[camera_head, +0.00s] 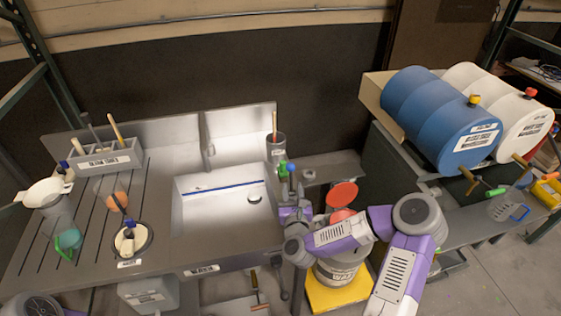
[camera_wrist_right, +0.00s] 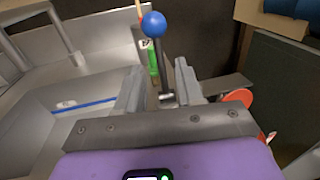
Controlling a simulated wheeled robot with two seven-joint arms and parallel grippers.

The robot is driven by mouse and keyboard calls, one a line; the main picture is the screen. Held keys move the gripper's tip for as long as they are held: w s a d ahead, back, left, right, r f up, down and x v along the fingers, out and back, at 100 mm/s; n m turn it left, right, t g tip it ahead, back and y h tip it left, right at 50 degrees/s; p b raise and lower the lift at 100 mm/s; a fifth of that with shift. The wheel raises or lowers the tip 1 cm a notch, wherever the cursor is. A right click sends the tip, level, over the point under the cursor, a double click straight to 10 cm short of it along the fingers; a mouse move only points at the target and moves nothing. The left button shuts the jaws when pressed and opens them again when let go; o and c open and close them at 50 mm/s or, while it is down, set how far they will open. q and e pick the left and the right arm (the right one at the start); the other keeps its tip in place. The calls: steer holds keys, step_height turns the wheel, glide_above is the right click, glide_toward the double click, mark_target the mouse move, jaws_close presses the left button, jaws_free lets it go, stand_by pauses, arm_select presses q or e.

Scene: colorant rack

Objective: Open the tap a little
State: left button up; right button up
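A lever with a blue ball knob (camera_wrist_right: 154,24) stands upright at the right of the sink (camera_head: 183,215). I take it for the tap's handle. The knob also shows in the head view (camera_head: 291,167). My right gripper (camera_wrist_right: 158,92) is open, its two fingers on either side of the lever's lower rod, with visible gaps. It also shows in the head view (camera_head: 293,200), partly blocking the lever's base. A grey spout (camera_head: 206,140) rises behind the basin; no water shows. My left gripper is out of view.
A green object (camera_wrist_right: 153,62) stands close behind the lever, near a grey cup (camera_head: 276,150) holding a wooden handle. A red disc (camera_head: 343,194) lies right of the gripper. A blue drum (camera_head: 432,118) and white drum (camera_head: 500,98) lie on a stand at right.

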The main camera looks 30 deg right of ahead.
mark_target(291, 179)
steer(key=shift+x, duration=3.75)
jaws_close()
